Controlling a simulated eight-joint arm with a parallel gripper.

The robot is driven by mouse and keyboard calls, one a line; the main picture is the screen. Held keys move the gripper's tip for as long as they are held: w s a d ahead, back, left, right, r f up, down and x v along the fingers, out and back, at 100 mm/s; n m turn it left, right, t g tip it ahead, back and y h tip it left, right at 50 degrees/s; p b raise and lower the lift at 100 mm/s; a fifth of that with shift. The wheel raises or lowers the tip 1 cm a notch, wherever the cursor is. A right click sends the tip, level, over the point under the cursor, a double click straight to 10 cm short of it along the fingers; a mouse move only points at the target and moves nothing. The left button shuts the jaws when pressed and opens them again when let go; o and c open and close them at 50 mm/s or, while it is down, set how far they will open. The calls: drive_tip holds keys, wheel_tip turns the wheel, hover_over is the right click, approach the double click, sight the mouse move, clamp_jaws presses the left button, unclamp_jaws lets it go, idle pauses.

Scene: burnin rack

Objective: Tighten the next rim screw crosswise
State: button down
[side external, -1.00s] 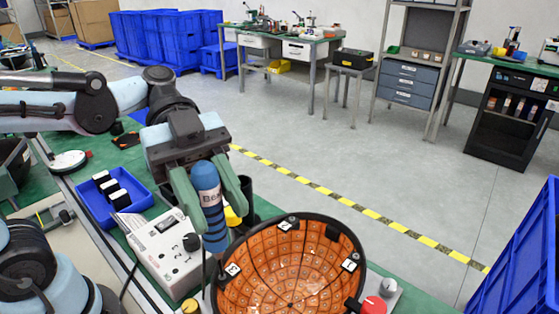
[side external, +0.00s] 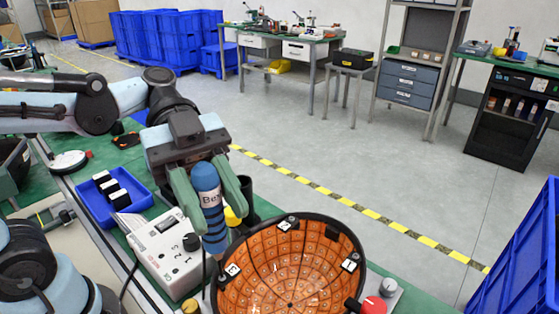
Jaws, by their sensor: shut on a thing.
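My gripper (side external: 208,190) has its two green fingers shut on a blue cylindrical tool (side external: 210,208) with dark bands and a partly readable white label. The tool hangs upright, just left of the orange-lined bowl (side external: 295,265). Its lower end is near the bowl's left rim; I cannot tell whether it touches. The black rim carries white number tags: 1 (side external: 349,262) on the right, 2 (side external: 287,223) at the back and 3 (side external: 232,272) on the left. The screws themselves are too small to make out. The bowl's bottom edge is cut off by the frame.
A white control box (side external: 165,255) with knobs stands left of the bowl. A blue tray (side external: 113,200) with black-and-white blocks lies behind it. A red knob (side external: 374,305) is right of the bowl. A dark cylinder (side external: 246,195) stands behind the tool.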

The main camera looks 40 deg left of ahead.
wheel_tip(320, 180, up, 6)
idle(1.0)
drive_tip(key=shift+w, duration=0.15)
